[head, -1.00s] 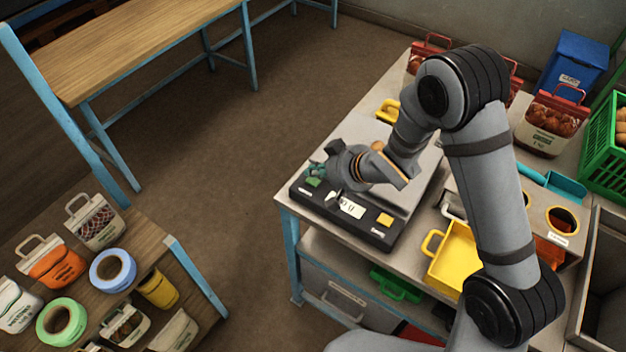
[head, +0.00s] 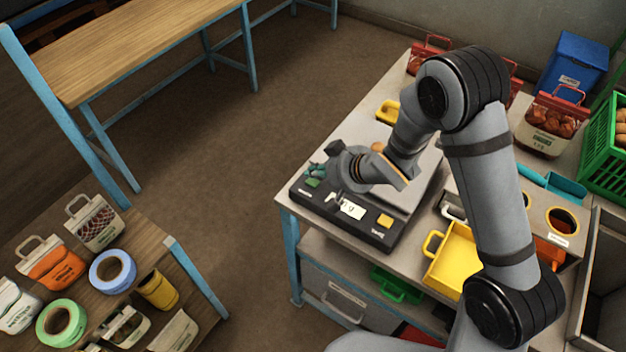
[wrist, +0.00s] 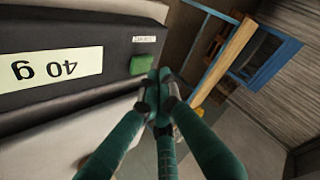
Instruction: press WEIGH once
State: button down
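The scale's black control panel (head: 345,215) faces the front of the bench. It has a green button (head: 313,182) at its left end, a lit display (head: 352,209) and a yellow button (head: 385,220) at its right. In the wrist view the display (wrist: 50,68) reads 40 g upside down, and the green button (wrist: 142,65) has a small white label (wrist: 144,39) that is too small to read. My gripper (wrist: 160,76) is shut and empty, its teal fingers drawn together. Its tips are right beside the green button; I cannot tell whether they touch it.
Red-handled bags (head: 550,122) stand at the back of the bench. A side table (head: 130,290) with bags and tape rolls is at the lower left, across open floor.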

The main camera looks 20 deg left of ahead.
aim_at(315, 183)
jog(key=shift+f, duration=0.15)
jog(key=shift+f+b, duration=0.3)
jog(key=shift+b, duration=0.4)
jog(key=shift+f+b, duration=0.45)
jog(key=shift+b, duration=0.05)
dwell(0.4)
jog(key=shift+r, duration=0.1)
dwell(0.3)
jog(key=shift+r+p, duration=0.55)
jog(key=shift+r, duration=0.25)
jog(key=shift+r+p, duration=1.9)
jog(key=shift+r, duration=0.65)
jog(key=shift+d+f, duration=0.1)
